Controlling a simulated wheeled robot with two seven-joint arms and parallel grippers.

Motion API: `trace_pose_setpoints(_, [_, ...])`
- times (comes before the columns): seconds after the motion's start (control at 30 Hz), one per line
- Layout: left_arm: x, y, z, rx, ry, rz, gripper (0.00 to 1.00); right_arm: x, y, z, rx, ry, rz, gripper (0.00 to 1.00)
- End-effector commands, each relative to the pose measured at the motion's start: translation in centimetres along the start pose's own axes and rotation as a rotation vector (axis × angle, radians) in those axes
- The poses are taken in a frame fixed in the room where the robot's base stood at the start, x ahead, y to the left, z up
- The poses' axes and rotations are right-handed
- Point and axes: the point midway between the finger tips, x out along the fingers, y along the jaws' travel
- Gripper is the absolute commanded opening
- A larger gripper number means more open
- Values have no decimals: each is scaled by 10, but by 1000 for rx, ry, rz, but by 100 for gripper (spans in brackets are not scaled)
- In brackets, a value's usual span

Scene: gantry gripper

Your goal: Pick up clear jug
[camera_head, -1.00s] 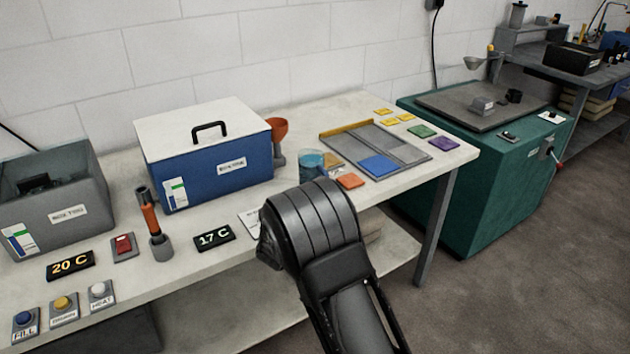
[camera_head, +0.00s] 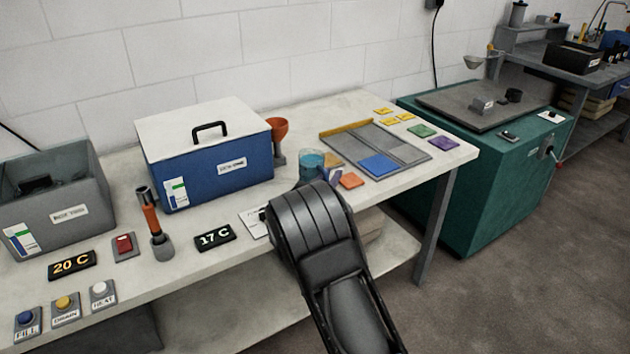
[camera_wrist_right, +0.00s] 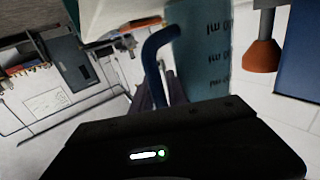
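The clear jug (camera_head: 311,160), tinted blue, stands on the bench beside the blue lidded box. My right arm partly hides its lower front. In the right wrist view the jug (camera_wrist_right: 203,48) is close up, with "ml" marks on its wall and a blue curved handle (camera_wrist_right: 153,52). My right gripper (camera_wrist_right: 160,92) is right at the handle, its dark fingers on either side of the lower part. I cannot tell whether they touch or grip it. In the head view the gripper's fingertips are hidden behind my wrist. My left gripper is not in view.
The blue box (camera_head: 218,165) and an orange funnel (camera_head: 277,132) stand left of the jug. A 17 C display (camera_head: 214,237) lies in front of the box.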

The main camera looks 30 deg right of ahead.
Motion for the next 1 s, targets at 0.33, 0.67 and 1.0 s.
trace_pose_setpoints(0.33, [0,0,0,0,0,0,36,0,0,0,0,0,0,13])
trace_pose_setpoints(0.67, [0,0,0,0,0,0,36,0,0,0,0,0,0,0])
trace_pose_setpoints(1.0, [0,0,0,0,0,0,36,0,0,0,0,0,0,0])
